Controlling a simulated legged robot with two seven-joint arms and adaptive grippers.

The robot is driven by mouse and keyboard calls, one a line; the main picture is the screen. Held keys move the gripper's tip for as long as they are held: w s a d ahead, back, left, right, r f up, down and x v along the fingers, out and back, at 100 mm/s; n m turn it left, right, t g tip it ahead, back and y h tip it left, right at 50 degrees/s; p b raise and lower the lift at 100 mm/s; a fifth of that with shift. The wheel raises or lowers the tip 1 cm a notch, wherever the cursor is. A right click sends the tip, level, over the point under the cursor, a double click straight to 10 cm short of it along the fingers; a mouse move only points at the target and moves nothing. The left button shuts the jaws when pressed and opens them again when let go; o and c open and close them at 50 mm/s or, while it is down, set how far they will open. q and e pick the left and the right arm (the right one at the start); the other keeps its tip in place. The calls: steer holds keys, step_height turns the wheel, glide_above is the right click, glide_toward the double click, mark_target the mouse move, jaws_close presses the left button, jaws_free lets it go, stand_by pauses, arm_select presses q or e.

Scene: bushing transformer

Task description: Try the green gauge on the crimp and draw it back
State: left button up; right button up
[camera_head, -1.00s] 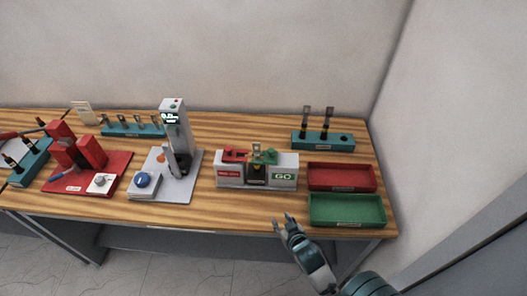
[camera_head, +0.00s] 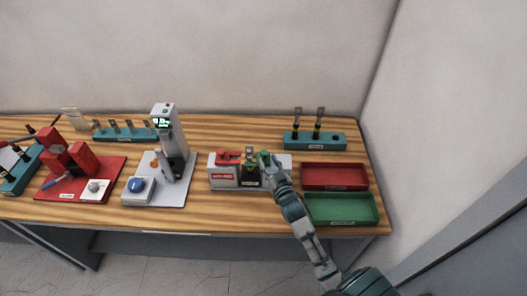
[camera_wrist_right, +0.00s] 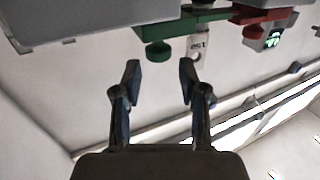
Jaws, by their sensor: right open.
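The green gauge (camera_head: 264,155) sits on the right part of a white gauge stand (camera_head: 222,184). In the right wrist view the green gauge (camera_wrist_right: 158,52) shows a round green knob just beyond my fingertips. My right gripper (camera_head: 271,162) is at the right of the stand, by the green gauge; in the wrist view my right gripper (camera_wrist_right: 160,80) is open, with nothing between its fingers. The crimp's metal lug (camera_head: 249,151) stands upright between the red gauge (camera_head: 230,157) and the green one; the lug (camera_wrist_right: 198,46) also shows in the wrist view. My left gripper is out of view.
A red tray (camera_head: 334,187) and a green tray (camera_head: 342,220) lie right of my forearm. A teal rack (camera_head: 330,142) with two lugs stands behind. A grey tester (camera_head: 168,130) and a red press (camera_head: 72,160) stand to the left. Wood in front of the stand is free.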

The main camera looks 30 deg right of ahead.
mark_target(266, 156)
steer(key=w, duration=0.2)
steer(key=w+d, duration=0.1)
steer(key=w, duration=0.2)
steer(key=shift+w+d, duration=0.1)
steer(key=shift+w, duration=0.15)
jaws_close()
